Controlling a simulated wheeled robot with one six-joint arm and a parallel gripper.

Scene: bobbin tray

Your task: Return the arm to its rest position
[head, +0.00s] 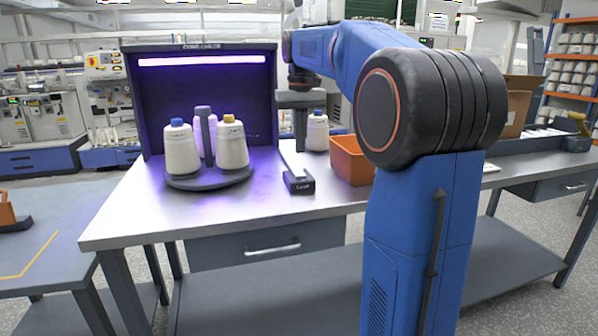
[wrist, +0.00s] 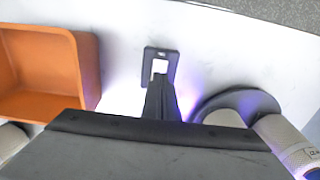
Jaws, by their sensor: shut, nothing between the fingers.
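My gripper (head: 301,148) hangs over the table in the head view, fingers pointing down, shut and empty. In the wrist view its closed fingers (wrist: 162,92) form a dark wedge. Beneath them is a small dark grey stand (head: 299,183) with a pale label; its end also shows in the wrist view (wrist: 147,68). My blue arm reaches across the head view and hides part of the table. Left of the gripper, a dark round tray (head: 210,183) holds a blue-topped cone (head: 181,152), a yellow-topped cone (head: 232,149) and a purple-lit cone partly hidden behind a grey post (head: 206,138).
Another blue-topped cone (head: 318,133) stands just right of the gripper. An orange bin (head: 350,163) lies further right, partly behind my arm; it also shows in the wrist view (wrist: 85,70). A dark lit booth (head: 262,100) stands behind the tray. The table's front left (head: 135,222) is clear.

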